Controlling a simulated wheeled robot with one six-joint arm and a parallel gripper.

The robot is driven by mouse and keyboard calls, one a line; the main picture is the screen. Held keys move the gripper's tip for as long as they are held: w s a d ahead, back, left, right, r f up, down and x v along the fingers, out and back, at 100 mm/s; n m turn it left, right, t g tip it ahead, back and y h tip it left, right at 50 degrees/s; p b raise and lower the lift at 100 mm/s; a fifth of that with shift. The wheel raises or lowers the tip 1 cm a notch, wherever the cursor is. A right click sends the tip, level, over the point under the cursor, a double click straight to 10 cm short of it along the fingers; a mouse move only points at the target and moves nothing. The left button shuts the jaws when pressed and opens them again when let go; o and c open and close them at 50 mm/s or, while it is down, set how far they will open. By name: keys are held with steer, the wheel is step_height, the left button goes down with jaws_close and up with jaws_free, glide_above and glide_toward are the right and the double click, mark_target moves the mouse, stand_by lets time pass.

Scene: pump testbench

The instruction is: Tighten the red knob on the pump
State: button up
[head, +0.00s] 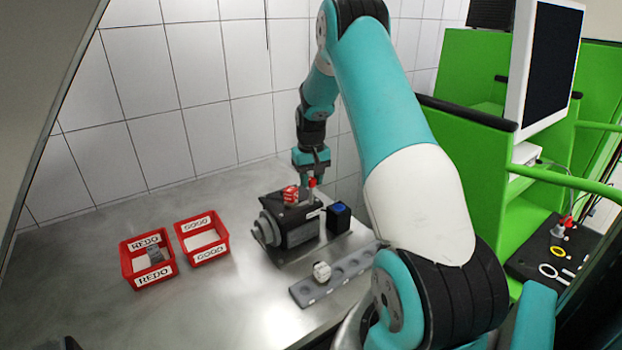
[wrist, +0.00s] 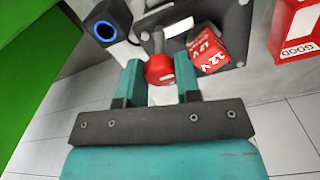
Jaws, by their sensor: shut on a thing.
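The pump (head: 288,226) is a dark grey block with a round front, standing on the steel table. Its red knob (wrist: 160,69) shows in the wrist view between my two fingers, with a grey stem above it. My gripper (wrist: 163,82) is shut on the red knob; in the head view my gripper (head: 314,178) points down over the pump's back right part. A red cube marked 12V (wrist: 208,50) sits on the pump just beside the knob; it also shows in the head view (head: 291,195).
A black box with a blue button (head: 338,217) stands close right of the pump. A grey strip with round recesses (head: 337,276) holds a white piece (head: 322,271). Red REDO (head: 148,262) and GOOD (head: 202,240) bins stand left; REDO holds a grey piece. The front left table is clear.

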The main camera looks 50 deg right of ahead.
steer(key=m+b, duration=0.1)
steer(key=m, duration=0.2)
steer(key=shift+m+b, duration=0.75)
steer(key=shift+m, duration=0.95)
steer(key=shift+w+r, duration=0.1)
steer(key=o, duration=0.9)
